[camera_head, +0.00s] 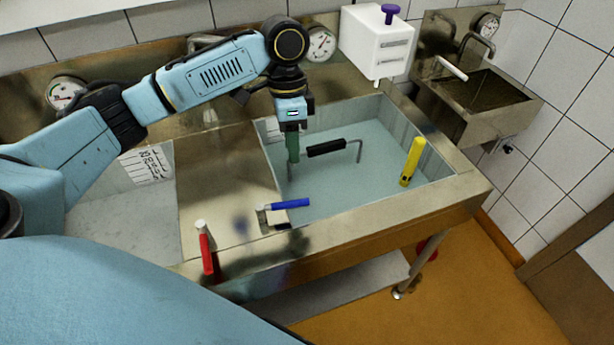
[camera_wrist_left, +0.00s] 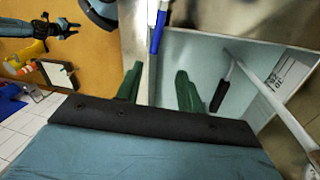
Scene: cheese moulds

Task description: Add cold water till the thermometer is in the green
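My left gripper (camera_head: 292,158) points down over the water-filled right basin (camera_head: 325,198). In the left wrist view its two green fingers (camera_wrist_left: 160,88) stand apart with nothing gripped between them. A blue-handled lever (camera_head: 291,204) lies at the basin's front left corner, apart from the fingers; it also shows in the left wrist view (camera_wrist_left: 159,28). A red-handled lever (camera_head: 207,252) is farther left on the front rim. A round dial (camera_head: 320,43) is behind the right basin; its reading is too small to tell. A yellow upright cylinder (camera_head: 411,163) stands in the basin's right side.
A black-handled bent rod (camera_head: 328,148) is close to the right of my left gripper. A left basin (camera_head: 125,218) bears a written label. A white dispenser box (camera_head: 376,42) and a small wall sink (camera_head: 480,95) are behind at right. Other dials (camera_head: 65,92) hang on the wall.

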